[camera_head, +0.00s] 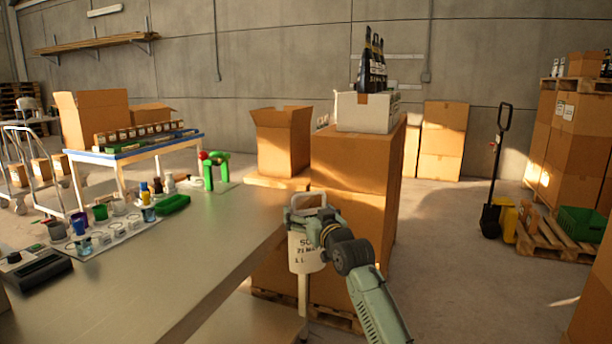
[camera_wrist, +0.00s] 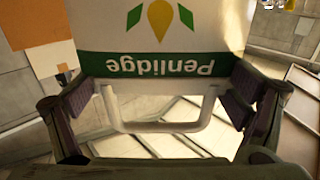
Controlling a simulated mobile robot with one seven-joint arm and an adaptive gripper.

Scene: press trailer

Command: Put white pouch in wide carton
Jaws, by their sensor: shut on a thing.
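My gripper (camera_head: 311,218) is shut on the white pouch (camera_head: 304,254), which hangs beside the right end of the metal table. The pouch has dark print on its side. Several cartons are in view: an open brown carton (camera_head: 283,142) behind the table, a white carton (camera_head: 366,112) holding black bottles on a brown stack, and an open brown carton (camera_head: 94,120) at far left. I cannot tell which is the wide carton.
The metal table (camera_head: 215,240) carries cups and bottles on a mat (camera_head: 118,232), a green tray (camera_head: 172,204) and a dark device (camera_head: 32,275). A tall brown carton stack (camera_head: 352,165) stands just behind my gripper. Open floor (camera_head: 450,240) lies to the right.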

